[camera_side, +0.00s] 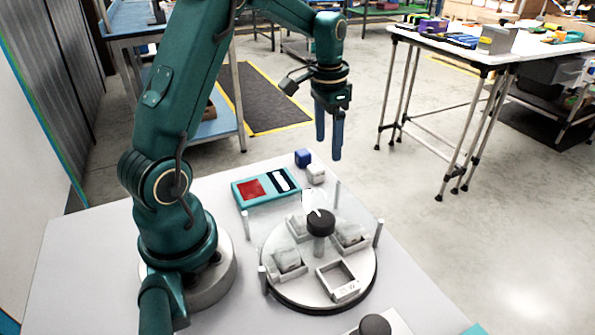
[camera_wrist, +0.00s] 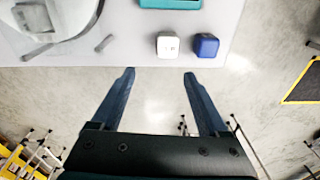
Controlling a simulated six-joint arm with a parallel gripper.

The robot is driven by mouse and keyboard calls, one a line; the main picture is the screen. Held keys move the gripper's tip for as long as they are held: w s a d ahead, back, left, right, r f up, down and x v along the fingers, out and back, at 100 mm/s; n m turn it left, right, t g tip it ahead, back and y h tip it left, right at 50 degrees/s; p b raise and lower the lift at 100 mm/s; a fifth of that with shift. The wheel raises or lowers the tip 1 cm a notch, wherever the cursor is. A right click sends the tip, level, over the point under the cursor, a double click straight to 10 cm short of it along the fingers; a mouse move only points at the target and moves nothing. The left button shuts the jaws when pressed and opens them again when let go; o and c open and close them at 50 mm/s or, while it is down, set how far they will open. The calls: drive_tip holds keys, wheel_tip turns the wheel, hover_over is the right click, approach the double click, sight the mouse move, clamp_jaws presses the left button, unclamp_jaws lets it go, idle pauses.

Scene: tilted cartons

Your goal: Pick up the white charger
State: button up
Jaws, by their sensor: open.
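The white charger (camera_side: 316,173) is a small white block on the light table, close to the table's far edge.
The blue cube (camera_side: 303,158) is the charger's close neighbour. A teal tray (camera_side: 238,196) with a red and a dark section lies to the left. A round turntable (camera_side: 318,287) carries several tilted cartons, a dark-topped central knob and upright posts. The floor lies beyond the table edge.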

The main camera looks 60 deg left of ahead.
sight(318, 166)
drive_tip(key=shift+n+g, duration=0.3)
drive_tip(key=shift+g, duration=0.1)
drive_tip(key=f, duration=0.2)
drive_tip(key=a+f, duration=0.1)
drive_tip(key=f, duration=0.1)
drive_tip(key=s+f, duration=0.1)
drive_tip(key=f, duration=0.1)
drive_tip(key=shift+s+a+f, duration=0.1)
drive_tip(key=shift+a+f, duration=0.15)
drive_tip(key=shift+f, duration=0.75)
clamp_jaws()
